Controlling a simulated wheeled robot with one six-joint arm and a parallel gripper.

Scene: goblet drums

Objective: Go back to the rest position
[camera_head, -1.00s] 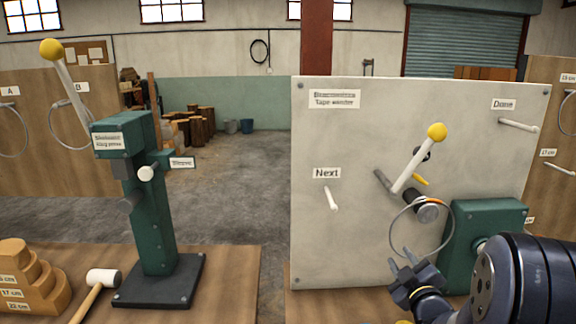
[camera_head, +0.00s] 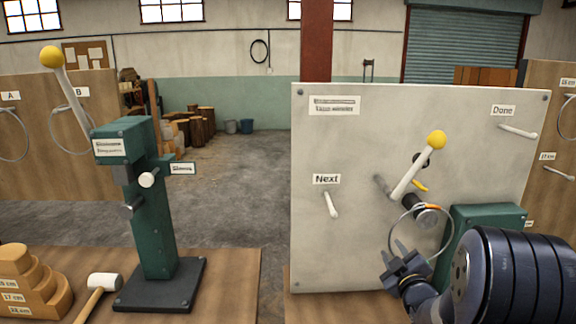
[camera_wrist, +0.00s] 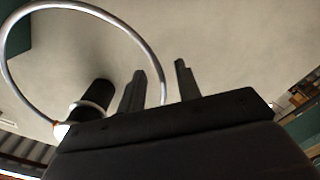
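My gripper (camera_head: 408,252) is in front of the lower part of the grey panel (camera_head: 340,250), at the lower right of the head view. In the wrist view its two dark fingers (camera_wrist: 160,72) stand apart with a gap between them. A thin metal ring (camera_head: 392,234) hangs at the dark spindle on the panel; it also shows large in the wrist view (camera_wrist: 103,10). One side of the ring passes through the gap between the fingers as seen from the wrist. I cannot tell whether it lies between them in depth. The fingers are not closed on it.
A lever with a yellow knob (camera_head: 436,140) and a green housing (camera_head: 487,216) are close to my gripper. Pegs stick out by "Next" (camera_head: 330,204) and "Done" (camera_head: 518,131). A green press (camera_head: 153,220), a mallet (camera_head: 104,282) and stepped wooden block (camera_head: 28,280) stand left.

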